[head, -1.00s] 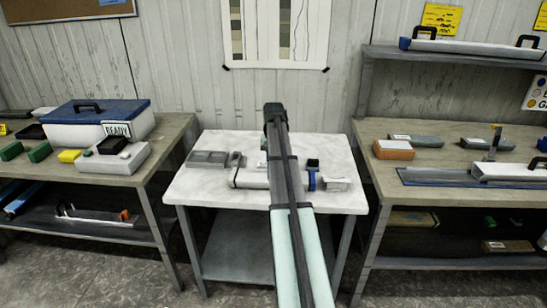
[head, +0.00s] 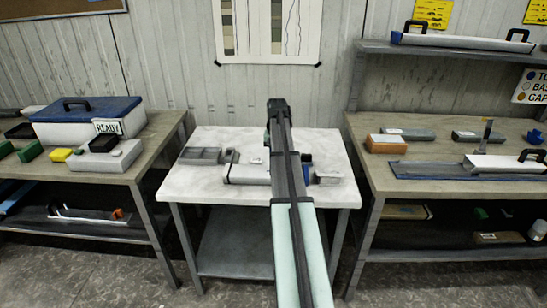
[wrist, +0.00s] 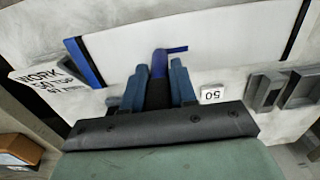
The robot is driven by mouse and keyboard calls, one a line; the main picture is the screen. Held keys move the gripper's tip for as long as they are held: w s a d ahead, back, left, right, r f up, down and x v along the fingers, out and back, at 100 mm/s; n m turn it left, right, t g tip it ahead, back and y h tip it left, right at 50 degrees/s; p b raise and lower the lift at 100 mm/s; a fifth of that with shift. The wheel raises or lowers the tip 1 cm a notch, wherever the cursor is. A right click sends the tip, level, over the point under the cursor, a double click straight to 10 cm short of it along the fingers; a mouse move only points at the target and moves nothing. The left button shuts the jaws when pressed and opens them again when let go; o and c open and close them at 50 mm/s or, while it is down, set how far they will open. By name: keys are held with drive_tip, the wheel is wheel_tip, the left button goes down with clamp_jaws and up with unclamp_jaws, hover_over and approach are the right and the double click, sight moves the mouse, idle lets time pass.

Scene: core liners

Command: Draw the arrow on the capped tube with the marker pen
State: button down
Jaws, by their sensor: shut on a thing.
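The white capped tube (head: 246,174) lies across the small middle table in the head view. Its left end has a dark band; my arm hides its middle. In the wrist view the tube (wrist: 220,35) spans the top, with a blue band at left and a black band at right. My gripper (wrist: 156,85) is shut on the blue marker pen (wrist: 159,64), which points at the tube. A short blue stroke (wrist: 176,49) runs right from the pen's tip on the tube. Whether the tip touches is hard to tell. In the head view my arm hides the gripper.
A "WORK" card (wrist: 48,85) is at left in the wrist view. Side benches (head: 110,170) flank the table (head: 190,188), whose front is clear.

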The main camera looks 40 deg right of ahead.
drive_tip(key=shift+s+d, duration=2.9)
wheel_tip(320, 180, up, 8)
idle(0.6)
idle(0.5)
idle(0.5)
